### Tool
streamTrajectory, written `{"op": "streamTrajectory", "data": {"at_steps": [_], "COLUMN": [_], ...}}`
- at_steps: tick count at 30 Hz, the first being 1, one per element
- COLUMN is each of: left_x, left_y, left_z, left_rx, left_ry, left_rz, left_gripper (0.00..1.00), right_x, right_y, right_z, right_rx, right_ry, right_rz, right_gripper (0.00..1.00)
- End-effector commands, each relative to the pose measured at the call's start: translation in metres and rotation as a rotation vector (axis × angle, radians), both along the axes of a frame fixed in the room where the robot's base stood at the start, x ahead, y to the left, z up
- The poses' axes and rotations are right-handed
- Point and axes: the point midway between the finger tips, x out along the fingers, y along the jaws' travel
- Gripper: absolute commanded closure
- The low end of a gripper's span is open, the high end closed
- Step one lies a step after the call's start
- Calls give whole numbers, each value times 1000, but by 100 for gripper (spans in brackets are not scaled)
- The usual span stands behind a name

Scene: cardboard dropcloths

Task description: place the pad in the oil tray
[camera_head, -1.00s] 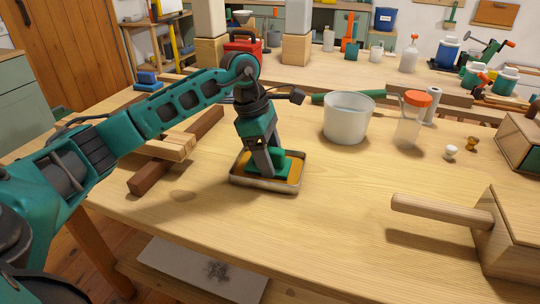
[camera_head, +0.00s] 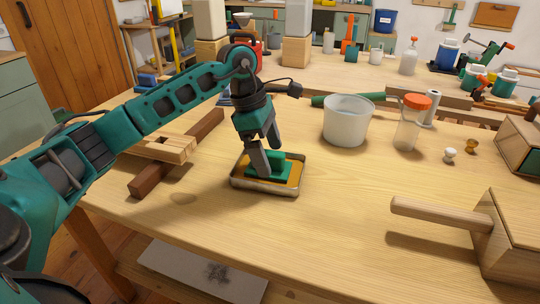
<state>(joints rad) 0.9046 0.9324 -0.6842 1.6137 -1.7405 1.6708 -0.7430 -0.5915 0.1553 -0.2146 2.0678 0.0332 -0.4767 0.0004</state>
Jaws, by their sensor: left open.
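The oil tray (camera_head: 238,184) is a shallow metal tray with an amber bottom on the near part of the wooden bench. The green pad (camera_head: 283,169), with a raised green grip on top, lies inside the tray. My left gripper (camera_head: 269,159) points down just above the tray, its dark fingers spread apart. One finger hides the pad's left part, and the fingers stand around or just above its grip; I cannot tell whether they touch it. My right gripper does not show.
A white bucket (camera_head: 347,122) and a clear jar with an orange lid (camera_head: 411,123) stand behind the tray. Wooden clamp pieces (camera_head: 160,178) lie to the left. A wooden box with a handle (camera_head: 440,212) is at right. The bench in front of the tray is clear.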

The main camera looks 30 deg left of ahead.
Motion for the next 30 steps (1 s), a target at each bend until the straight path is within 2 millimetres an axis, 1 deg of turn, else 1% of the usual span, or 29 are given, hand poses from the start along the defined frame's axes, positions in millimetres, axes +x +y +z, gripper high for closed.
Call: {"op": "streamTrajectory", "data": {"at_steps": [1,6,9,13,15,19,30], "left_x": [-1,-4,-6,-8,-9,-10,-10], "left_y": [4,15,20,25,27,29,29], "left_z": [14,51,69,87,92,97,97], "left_rx": [2,2,1,1,1,0,0], "left_ry": [-5,-5,-4,-2,-2,-1,0], "left_rz": [1,1,2,1,1,0,0], "left_gripper": [6,6,6,6,6,6,6], "right_x": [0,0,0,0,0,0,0], "right_y": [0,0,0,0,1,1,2], "right_z": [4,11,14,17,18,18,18], "right_rx": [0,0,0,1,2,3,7], "right_ry": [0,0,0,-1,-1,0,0], "right_rz": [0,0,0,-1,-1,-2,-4], "right_gripper": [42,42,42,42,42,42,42]}}
